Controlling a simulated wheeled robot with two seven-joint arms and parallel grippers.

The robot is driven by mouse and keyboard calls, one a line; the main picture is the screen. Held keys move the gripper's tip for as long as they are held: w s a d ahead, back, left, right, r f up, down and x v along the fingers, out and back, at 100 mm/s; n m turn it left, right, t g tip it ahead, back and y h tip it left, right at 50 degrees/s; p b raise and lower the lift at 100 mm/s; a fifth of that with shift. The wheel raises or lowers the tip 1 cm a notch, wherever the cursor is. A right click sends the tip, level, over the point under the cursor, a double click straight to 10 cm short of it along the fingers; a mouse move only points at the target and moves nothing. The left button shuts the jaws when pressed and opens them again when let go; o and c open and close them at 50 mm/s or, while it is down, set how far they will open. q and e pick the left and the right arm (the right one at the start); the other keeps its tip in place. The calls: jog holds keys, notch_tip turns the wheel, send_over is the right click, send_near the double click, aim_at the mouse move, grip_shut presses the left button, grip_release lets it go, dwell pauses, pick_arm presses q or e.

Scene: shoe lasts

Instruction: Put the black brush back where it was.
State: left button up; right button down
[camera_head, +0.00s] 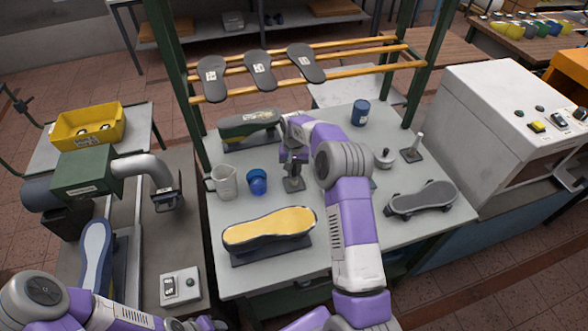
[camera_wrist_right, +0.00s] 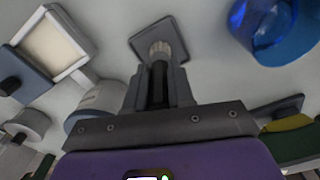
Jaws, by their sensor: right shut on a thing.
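My right gripper (camera_head: 293,165) points down over the bench, between the blue cup and my forearm. In the right wrist view its fingers (camera_wrist_right: 160,85) are shut on the black brush (camera_wrist_right: 158,78), whose pale grey end (camera_wrist_right: 160,49) points down at a dark square base (camera_wrist_right: 143,37). This base also shows under the gripper in the head view (camera_head: 293,185). The brush looks roughly upright over the base; I cannot tell whether it touches it. My left gripper (camera_head: 205,323) is at the bottom edge of the head view, partly cut off, its jaws unclear.
A blue cup (camera_head: 257,182) and a grey jug (camera_head: 223,182) stand left of the gripper. A green last (camera_head: 248,126) lies behind, a yellow-topped last (camera_head: 270,229) in front. My arm hides part of the bench.

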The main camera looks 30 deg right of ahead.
jog(key=c, duration=1)
grip_release()
jog(key=shift+f, duration=0.1)
notch_tip(320, 180, up, 12)
jog(key=shift+r+p, duration=0.2)
jog(key=shift+p, duration=0.25)
